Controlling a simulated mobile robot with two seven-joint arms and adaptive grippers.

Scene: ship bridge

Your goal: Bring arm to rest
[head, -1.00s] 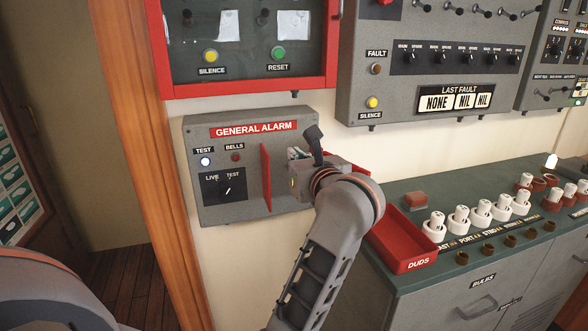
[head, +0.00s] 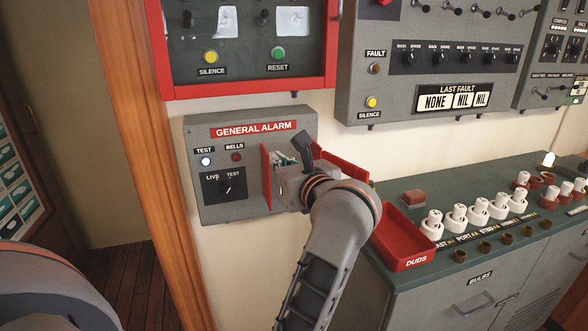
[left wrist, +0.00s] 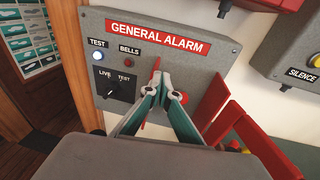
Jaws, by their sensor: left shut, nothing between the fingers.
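My left gripper (head: 287,162) is in front of the grey GENERAL ALARM box (head: 211,199), near its red side guards. In the left wrist view its teal fingers (left wrist: 159,80) meet at the tips, shut and empty. They overlap the left guard in the picture; whether they touch it I cannot tell. A red button (left wrist: 183,97) shows behind them, between that guard and the right guard (left wrist: 210,104). In the head view my wrist hides the button. The LIVE/TEST knob (head: 226,188) is on the box's left side. My right gripper is not in view.
A red DUDS tray (head: 412,263) sits on the green counter (head: 460,258) at right, beside several white bulbs (head: 457,217). A red-framed panel (head: 245,92) hangs above the box and a grey fault panel (head: 400,101) above right. A wooden post (head: 152,200) stands left.

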